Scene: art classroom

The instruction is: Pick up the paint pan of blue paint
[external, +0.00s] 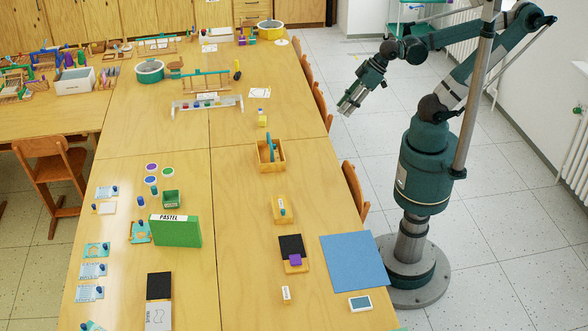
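Several small round white-rimmed paint pans sit in a cluster on the left part of the table. The pan with blue paint (152,180) is at the front of the cluster. A purple pan (151,167) is just behind it and a green pan (168,172) is to its right. My gripper (347,106) hangs in the air to the right of the table's edge, pointing down and left, far from the pans. It is small in the picture, so whether its fingers are open or shut is unclear. Nothing is seen in it.
A dark green box (171,199) and a small blue bottle (141,202) stand close to the pans. A green PASTEL box (176,231) stands upright in front. A wooden caddy (271,155) with a blue handle stands mid-table. Chairs (355,190) line the right edge.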

